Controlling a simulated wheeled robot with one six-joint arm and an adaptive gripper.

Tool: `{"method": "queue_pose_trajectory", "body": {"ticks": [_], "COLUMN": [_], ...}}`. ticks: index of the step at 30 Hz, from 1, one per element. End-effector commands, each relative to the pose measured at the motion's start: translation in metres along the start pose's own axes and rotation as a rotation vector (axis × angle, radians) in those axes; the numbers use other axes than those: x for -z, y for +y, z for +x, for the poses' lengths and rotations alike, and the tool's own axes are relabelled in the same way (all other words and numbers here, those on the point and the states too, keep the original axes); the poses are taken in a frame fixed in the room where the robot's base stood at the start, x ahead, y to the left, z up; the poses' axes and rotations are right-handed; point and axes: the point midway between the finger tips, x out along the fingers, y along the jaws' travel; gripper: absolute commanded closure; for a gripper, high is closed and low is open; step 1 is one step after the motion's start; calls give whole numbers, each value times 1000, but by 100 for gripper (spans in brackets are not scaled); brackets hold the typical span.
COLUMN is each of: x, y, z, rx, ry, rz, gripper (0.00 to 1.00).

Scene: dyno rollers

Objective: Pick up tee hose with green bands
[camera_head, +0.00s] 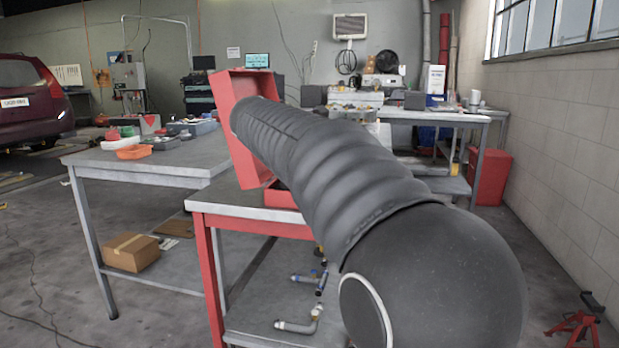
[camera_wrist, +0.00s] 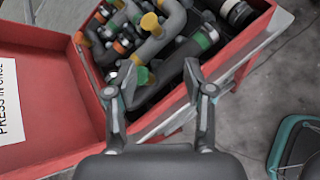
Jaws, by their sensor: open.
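In the wrist view, a red box holds a pile of grey and black hoses with coloured bands. A hose piece with a green band (camera_wrist: 203,40) lies near the box's right side. Another green band (camera_wrist: 143,75) shows on a grey piece between my fingertips. I cannot tell whether both bands belong to one tee hose, as the pieces overlap. My gripper (camera_wrist: 149,82) is open and empty, its fingers over the box's near edge, apart from each other. In the head view my arm hides the gripper and the box's contents.
The box's open red lid (camera_wrist: 45,100) stands at left in the wrist view. In the head view the box sits on a red-legged table (camera_head: 245,212); its lower shelf holds a pipe elbow (camera_head: 300,322) and a blue-ended fitting (camera_head: 308,277). A grey table (camera_head: 150,165) stands left.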

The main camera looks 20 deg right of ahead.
Motion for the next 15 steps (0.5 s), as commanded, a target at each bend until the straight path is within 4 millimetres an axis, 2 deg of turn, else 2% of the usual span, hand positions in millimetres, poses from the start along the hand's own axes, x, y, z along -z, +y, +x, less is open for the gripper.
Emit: {"method": "queue_pose_trajectory", "body": {"ticks": [1, 6, 10, 15], "x": [0, -11, -15, -20], "y": [16, 55, 71, 77], "z": [10, 28, 35, 47], "rx": [-2, 7, 20, 29], "ry": [-36, -151, -204, -227], "rz": [-78, -311, -416, -460], "gripper": [48, 48, 48, 48]}}
